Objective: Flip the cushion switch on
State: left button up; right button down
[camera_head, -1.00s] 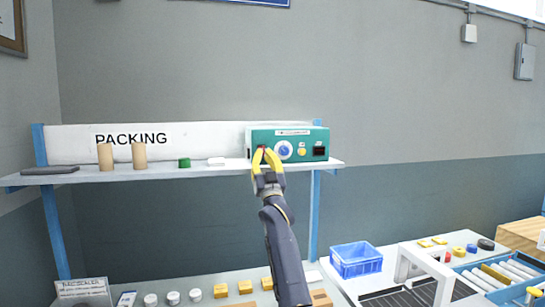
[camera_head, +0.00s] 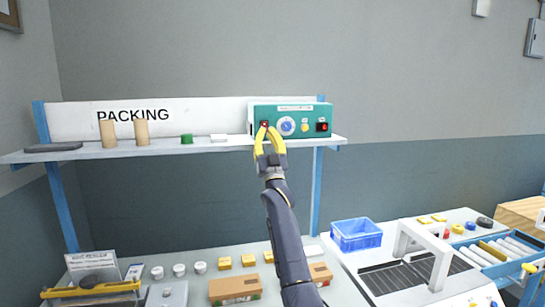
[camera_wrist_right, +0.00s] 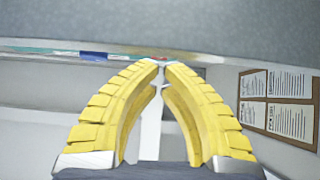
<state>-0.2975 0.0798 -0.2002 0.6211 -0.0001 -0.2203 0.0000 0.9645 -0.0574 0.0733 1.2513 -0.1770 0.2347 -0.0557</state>
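The teal control box (camera_head: 291,108) stands at the right end of the shelf. Its front has a small dark and red switch (camera_head: 265,124) at left, a blue dial (camera_head: 286,126), a yellow button (camera_head: 305,128) and a black window (camera_head: 322,127) showing red. The labels are too small to read. My right gripper (camera_head: 266,130) is at the switch, partly covering it. In the right wrist view its yellow fingertips (camera_wrist_right: 161,65) nearly meet, with a bit of red just beyond. Contact cannot be told. My left gripper is out of view.
The shelf (camera_head: 170,149) also holds two tan cylinders (camera_head: 124,132), a green piece (camera_head: 187,139) and a white block (camera_head: 218,138). Below are a blue bin (camera_head: 356,234), a white arch (camera_head: 425,245) and a bench with several small parts.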

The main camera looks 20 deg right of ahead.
jog(key=v, duration=1.1)
jog(key=shift+s+y, duration=0.3)
jog(key=shift+s, duration=0.25)
jog(key=shift+a, duration=0.1)
